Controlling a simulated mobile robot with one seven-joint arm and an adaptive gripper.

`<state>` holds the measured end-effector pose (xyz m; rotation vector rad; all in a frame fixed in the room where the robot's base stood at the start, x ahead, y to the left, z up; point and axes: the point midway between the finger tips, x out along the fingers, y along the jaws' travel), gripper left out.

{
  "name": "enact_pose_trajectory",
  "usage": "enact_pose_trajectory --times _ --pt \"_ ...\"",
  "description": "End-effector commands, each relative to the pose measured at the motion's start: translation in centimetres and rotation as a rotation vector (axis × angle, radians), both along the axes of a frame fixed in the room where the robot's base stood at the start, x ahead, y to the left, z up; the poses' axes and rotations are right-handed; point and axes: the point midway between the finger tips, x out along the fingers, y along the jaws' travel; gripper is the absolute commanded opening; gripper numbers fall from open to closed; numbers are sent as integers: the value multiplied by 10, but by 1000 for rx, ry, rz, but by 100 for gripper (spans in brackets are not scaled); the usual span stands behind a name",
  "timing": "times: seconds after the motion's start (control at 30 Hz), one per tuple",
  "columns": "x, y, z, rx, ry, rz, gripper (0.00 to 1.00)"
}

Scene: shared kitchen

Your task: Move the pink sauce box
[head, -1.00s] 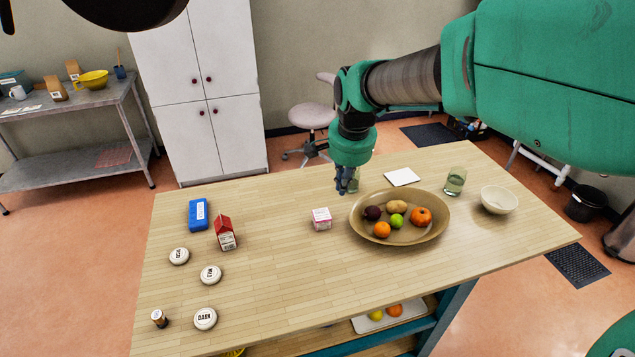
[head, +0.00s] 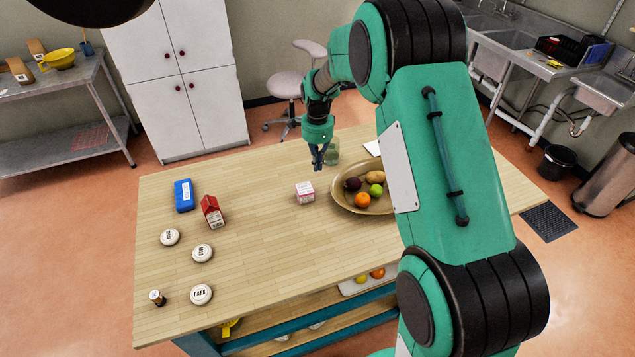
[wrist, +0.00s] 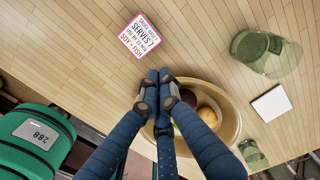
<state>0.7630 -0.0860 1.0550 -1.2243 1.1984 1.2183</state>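The pink sauce box (head: 305,196) is a small pink-and-white carton standing on the wooden table, left of the fruit bowl. In the wrist view its printed white top with a pink edge (wrist: 140,37) faces me, beyond my fingertips. My gripper (head: 318,166) points down above the table, behind the box in the head view and apart from it. In the wrist view the dark blue fingers of my gripper (wrist: 158,82) come together at their tips, with nothing visible held between them.
The fruit bowl (head: 345,203) is close on the right, partly hidden by my arm. A glass (head: 332,152) stands behind the gripper. A red carton (head: 213,213), a blue box (head: 184,196) and several round white lidded items are at left. The front middle of the table is clear.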

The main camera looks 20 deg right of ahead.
Motion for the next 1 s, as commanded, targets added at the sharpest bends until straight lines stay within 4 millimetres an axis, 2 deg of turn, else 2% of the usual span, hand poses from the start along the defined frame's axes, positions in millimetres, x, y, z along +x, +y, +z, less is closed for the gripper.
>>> enact_pose_trajectory --times 0.63,0.87,1.0 --pt "2 -1 -12 1 6 -17 0" --pt "2 -1 -34 1 6 -17 0" --pt "2 -1 -54 1 7 -17 0"
